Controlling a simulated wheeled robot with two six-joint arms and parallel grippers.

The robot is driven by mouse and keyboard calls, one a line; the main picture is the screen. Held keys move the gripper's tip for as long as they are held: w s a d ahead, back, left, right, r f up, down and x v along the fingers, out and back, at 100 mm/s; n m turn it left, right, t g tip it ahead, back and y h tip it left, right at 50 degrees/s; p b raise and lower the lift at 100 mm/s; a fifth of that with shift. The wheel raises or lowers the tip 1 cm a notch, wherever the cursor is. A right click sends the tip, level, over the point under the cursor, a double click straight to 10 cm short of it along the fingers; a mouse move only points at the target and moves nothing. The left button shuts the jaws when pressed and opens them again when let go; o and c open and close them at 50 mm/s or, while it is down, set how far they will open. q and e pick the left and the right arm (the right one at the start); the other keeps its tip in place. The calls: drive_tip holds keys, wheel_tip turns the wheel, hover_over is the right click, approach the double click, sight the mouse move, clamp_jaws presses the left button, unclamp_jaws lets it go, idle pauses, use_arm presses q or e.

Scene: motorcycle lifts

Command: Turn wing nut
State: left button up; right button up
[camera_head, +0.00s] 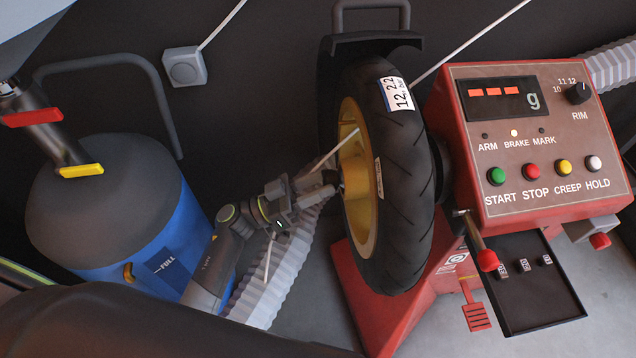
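A black tyre on a gold rim (358,190) is mounted upright on the red wheel balancer (540,150). My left gripper (322,187) reaches in from the left, and its fingertips are at the open side of the rim, by the hub. A small dark part (332,177) shows at the fingertips, in front of the hub; it may be the wing nut, but its wings cannot be made out. The fingers and rim hide most of the hub, so whether the fingers grip this part is unclear. My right gripper is out of view.
A blue tank with a dark top (105,195) stands left of my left arm, with red and yellow levers above it. A ribbed grey hose (270,285) runs behind the arm. A red-knobbed lever (486,259) and black tray (535,300) sit right of the tyre.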

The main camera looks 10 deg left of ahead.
use_arm(q)
drive_tip(key=c, duration=0.3)
drive_tip(key=shift+c, duration=0.2)
